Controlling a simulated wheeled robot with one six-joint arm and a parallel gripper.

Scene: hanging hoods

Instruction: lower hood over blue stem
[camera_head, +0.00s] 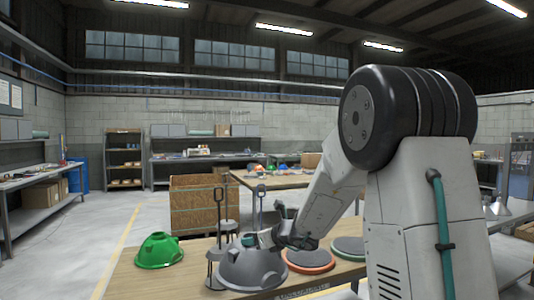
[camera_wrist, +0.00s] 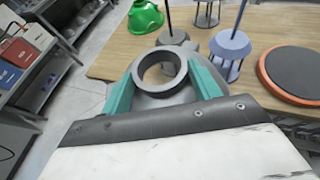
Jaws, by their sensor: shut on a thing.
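A grey dome hood (camera_head: 252,271) with a ring on top is at the front of the wooden table in the head view. My gripper (camera_wrist: 161,70) has its two teal fingers on either side of the hood's ring (camera_wrist: 160,58) and is shut on it. I cannot tell whether the hood's rim touches the table. A stand with a blue stem (camera_head: 261,205) is behind the hood; its blue-grey base (camera_wrist: 230,45) shows beyond the right finger, apart from the hood. Its lower part is hidden in the head view.
A green hood (camera_head: 159,251) rests at the table's left. An orange-rimmed disc (camera_head: 311,266) and a green-rimmed disc (camera_head: 349,244) lie to the right. Bare tabletop (camera_head: 195,260) shows between the green and grey hoods.

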